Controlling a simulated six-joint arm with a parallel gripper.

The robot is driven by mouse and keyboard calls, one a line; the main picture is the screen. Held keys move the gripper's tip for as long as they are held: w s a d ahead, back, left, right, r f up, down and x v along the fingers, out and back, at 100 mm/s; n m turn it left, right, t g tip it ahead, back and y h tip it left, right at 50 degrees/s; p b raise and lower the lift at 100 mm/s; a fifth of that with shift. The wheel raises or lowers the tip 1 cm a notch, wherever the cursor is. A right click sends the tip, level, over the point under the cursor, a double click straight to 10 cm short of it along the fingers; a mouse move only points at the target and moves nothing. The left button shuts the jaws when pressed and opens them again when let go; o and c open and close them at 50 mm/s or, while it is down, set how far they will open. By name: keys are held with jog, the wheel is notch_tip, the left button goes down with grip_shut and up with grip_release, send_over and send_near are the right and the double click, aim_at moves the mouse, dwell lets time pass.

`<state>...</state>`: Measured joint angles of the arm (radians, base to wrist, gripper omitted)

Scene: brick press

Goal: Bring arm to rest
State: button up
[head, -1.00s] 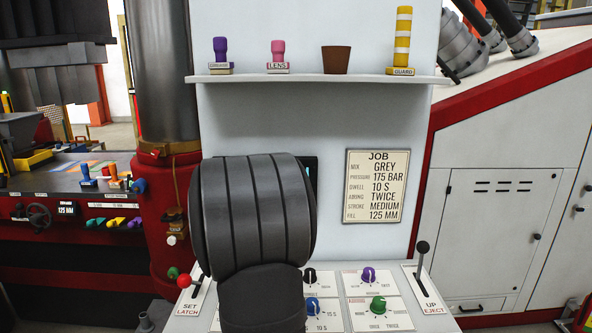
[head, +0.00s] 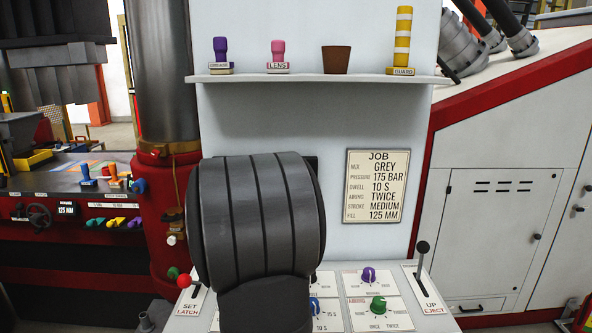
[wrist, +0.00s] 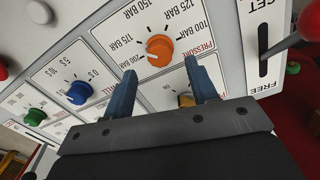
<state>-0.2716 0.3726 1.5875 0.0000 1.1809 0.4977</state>
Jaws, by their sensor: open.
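My gripper (wrist: 161,75) is open, with two blue fingers spread apart over the control panel and nothing between them. In the wrist view, an orange pressure knob (wrist: 159,48) lies just beyond the fingertips. A yellow-orange knob (wrist: 186,100) is partly hidden between the fingers and the gripper body. A blue knob (wrist: 79,92) and a green knob (wrist: 35,117) are to the left. In the head view, my large dark arm link covers the left part of the panel and most of the screen, and the fingers are hidden.
The latch lever with a red ball (head: 184,281) stands close left of my arm; the eject lever (head: 422,262) is at the right. A shelf (head: 320,79) above holds stamps, a brown pot (head: 336,60) and a striped guard post (head: 403,38). A job card (head: 375,186) hangs behind.

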jog(key=shift+r, duration=1.05)
